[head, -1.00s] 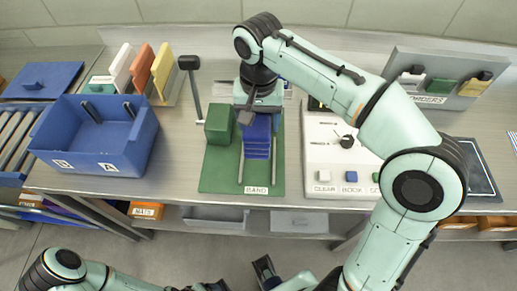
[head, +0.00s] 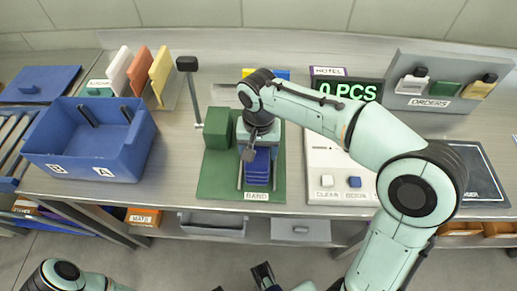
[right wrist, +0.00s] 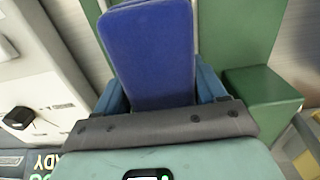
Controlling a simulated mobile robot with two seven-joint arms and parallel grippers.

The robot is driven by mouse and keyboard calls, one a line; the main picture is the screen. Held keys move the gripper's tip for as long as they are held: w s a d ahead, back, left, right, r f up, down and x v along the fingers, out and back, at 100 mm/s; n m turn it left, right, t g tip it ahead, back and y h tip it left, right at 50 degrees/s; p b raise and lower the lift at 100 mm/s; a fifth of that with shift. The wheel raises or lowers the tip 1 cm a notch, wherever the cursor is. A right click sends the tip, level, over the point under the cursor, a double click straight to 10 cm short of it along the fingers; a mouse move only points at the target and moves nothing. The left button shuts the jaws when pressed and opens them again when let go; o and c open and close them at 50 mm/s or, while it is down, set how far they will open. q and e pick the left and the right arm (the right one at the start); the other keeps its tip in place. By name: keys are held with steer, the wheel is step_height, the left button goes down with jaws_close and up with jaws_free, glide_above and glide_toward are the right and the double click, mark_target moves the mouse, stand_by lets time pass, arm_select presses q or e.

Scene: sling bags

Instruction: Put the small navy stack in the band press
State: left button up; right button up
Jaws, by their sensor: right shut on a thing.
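The small navy stack (head: 259,168) is a pile of folded blue pieces. It is low over the green band press (head: 212,183), between its two upright rods. Whether it touches the base cannot be seen. My right gripper (head: 250,153) is shut on the stack from above. In the right wrist view the stack (right wrist: 155,50) is between the fingers, with the press's green block (right wrist: 262,85) to the right. My left gripper (head: 265,274) is at the bottom edge of the head view, away from the table; its jaw opening is unclear.
A blue bin (head: 85,150) stands at the left, with a rack of upright coloured cards (head: 140,72) behind it. A black lever (head: 188,64) rises left of the press. A white panel with buttons (head: 325,160) and a "0 PCS" display (head: 347,88) are to the right.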

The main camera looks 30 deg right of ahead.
steer(key=shift+f, duration=0.1)
steer(key=o, duration=1.2)
step_height(320, 180, up, 12)
steer(key=p, duration=0.2)
steer(key=shift+p, duration=0.4)
